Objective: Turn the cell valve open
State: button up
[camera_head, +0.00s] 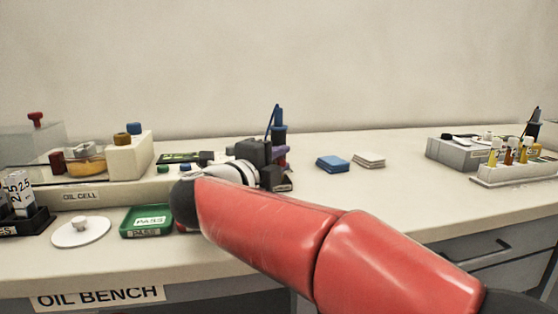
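The oil cell (118,193) is a long pale base with an "OIL CELL" label at the left of the bench. On it stand a clear box, a round dish of amber oil (88,162) and a cream block (132,157). A red knob (36,118) tops the clear box; brown (122,139) and blue (133,127) knobs sit on the block. No label shows which is the cell valve. My gripper (262,153) is a dark shape right of the cell, beyond my red arm. Its fingers are not clearly visible, and my wrist hides part of the bench there.
A green PASS tray (147,222), a white disc with a knob (81,232) and a dark rack stand at the front left. Blue (333,163) and white (369,160) pads lie mid-bench. A grey box (462,152) and bottle rack (516,172) stand right.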

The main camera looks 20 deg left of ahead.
jog(key=shift+b+v, duration=0.55)
jog(key=shift+v, duration=3.4)
